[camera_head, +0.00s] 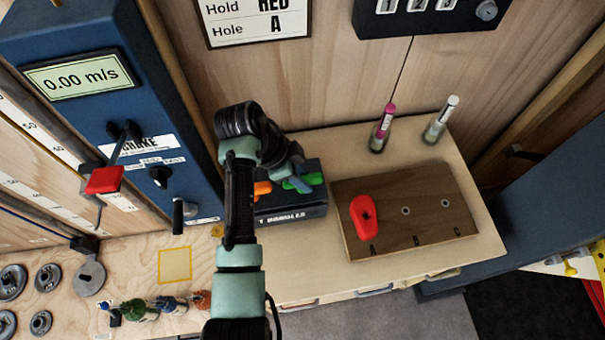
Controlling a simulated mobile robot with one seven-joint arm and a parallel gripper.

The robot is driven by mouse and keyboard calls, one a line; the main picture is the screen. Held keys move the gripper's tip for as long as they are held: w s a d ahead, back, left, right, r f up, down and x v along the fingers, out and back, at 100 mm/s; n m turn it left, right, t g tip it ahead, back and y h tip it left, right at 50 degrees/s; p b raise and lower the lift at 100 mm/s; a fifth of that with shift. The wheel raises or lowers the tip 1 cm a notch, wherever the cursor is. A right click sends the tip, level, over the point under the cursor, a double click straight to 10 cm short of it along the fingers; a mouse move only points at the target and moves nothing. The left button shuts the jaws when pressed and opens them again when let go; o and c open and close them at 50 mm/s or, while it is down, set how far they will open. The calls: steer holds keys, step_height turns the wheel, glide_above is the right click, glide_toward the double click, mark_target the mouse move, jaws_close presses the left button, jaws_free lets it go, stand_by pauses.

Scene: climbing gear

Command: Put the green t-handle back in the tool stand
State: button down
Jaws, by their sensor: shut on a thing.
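The dark tool stand (291,213) sits on the wooden bench, left of the brown board. My gripper (298,178) is over the back right part of the stand, reaching in from the left. It is shut on the green t-handle (303,184), whose green grip shows at the fingertips. My arm and gripper hide part of the green handle, and I cannot tell whether its shaft is in a hole of the stand. An orange handle (262,189) stands at the stand's left side, partly behind my arm.
A brown board (405,240) with a red hold (363,213) lies to the right. A pink marker (383,127) and a white one (440,120) stand behind it. A blue panel (110,80) with a brake lever rises on the left.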

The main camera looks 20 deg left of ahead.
steer(key=c, duration=0.6)
jaws_free()
steer(key=shift+r, duration=0.1)
steer(key=p+v, duration=0.2)
steer(key=v, duration=1)
steer(key=shift+s+a+r, duration=0.15)
steer(key=shift+r, duration=0.2)
